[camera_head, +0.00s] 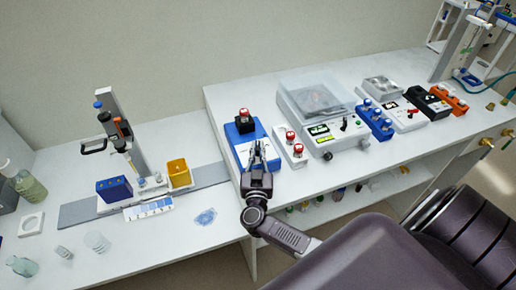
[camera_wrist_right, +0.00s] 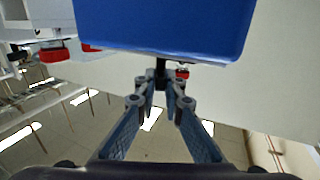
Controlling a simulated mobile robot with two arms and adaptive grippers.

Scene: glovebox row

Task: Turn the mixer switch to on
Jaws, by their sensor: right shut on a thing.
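A blue box-shaped device (camera_head: 240,129) with a white front panel and a black and red part on top stands on the raised bench; it looks like the mixer. My right gripper (camera_head: 258,150) is at its front panel. In the right wrist view the fingers (camera_wrist_right: 160,84) close together on a small dark stub (camera_wrist_right: 160,68) just beside the blue body (camera_wrist_right: 160,28). The stub appears to be the mixer switch; the fingers hide most of it, and I cannot tell its position. My left gripper is not in view.
A white block with red-topped knobs (camera_head: 290,147) stands close to the right of the blue device. A clear-lidded instrument (camera_head: 315,97) and several smaller boxes continue right. The lower bench at left holds a yellow container (camera_head: 179,173) and glassware.

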